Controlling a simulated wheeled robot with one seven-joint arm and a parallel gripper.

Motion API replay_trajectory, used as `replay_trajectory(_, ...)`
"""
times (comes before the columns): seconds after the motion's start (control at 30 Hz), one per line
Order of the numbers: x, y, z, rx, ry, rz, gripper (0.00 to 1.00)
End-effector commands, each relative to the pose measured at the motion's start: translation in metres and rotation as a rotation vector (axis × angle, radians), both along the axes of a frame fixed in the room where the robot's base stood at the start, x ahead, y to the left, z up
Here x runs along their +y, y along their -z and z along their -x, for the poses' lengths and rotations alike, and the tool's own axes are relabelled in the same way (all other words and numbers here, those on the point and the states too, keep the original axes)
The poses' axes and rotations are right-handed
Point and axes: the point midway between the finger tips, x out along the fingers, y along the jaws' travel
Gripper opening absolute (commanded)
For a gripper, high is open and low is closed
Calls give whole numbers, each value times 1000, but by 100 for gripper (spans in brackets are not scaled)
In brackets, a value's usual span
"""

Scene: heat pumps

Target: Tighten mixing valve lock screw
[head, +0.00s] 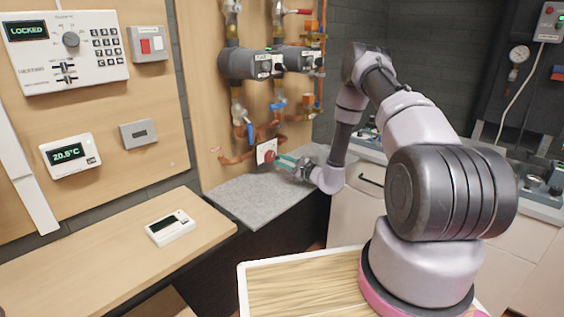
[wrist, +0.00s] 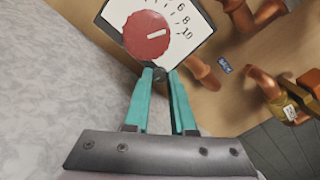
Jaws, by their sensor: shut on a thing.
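The mixing valve (wrist: 146,35) shows in the wrist view as a red round knob with a white pointer mark, in front of a white numbered dial plate (wrist: 185,22). A small dark lock screw (wrist: 160,73) sits just below the knob. My gripper (wrist: 161,76) has its two teal fingers shut on this screw, one on each side. In the head view the red knob and white plate (head: 264,151) are on the wooden wall panel above the grey countertop. My gripper (head: 285,162) reaches it from the right.
Copper pipes (wrist: 268,85) run close on the right of the dial in the wrist view. Dark pumps (head: 262,64) and blue-handled valves (head: 250,132) are above. The grey countertop (head: 245,198) below is clear. A handheld unit (head: 170,227) lies on the wooden desk.

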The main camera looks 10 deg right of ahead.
Motion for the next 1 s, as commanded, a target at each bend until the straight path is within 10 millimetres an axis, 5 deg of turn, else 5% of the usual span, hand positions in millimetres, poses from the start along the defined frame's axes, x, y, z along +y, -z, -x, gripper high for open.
replay_trajectory(1.0, 0, 1, 1, 281, 1, -385, 0)
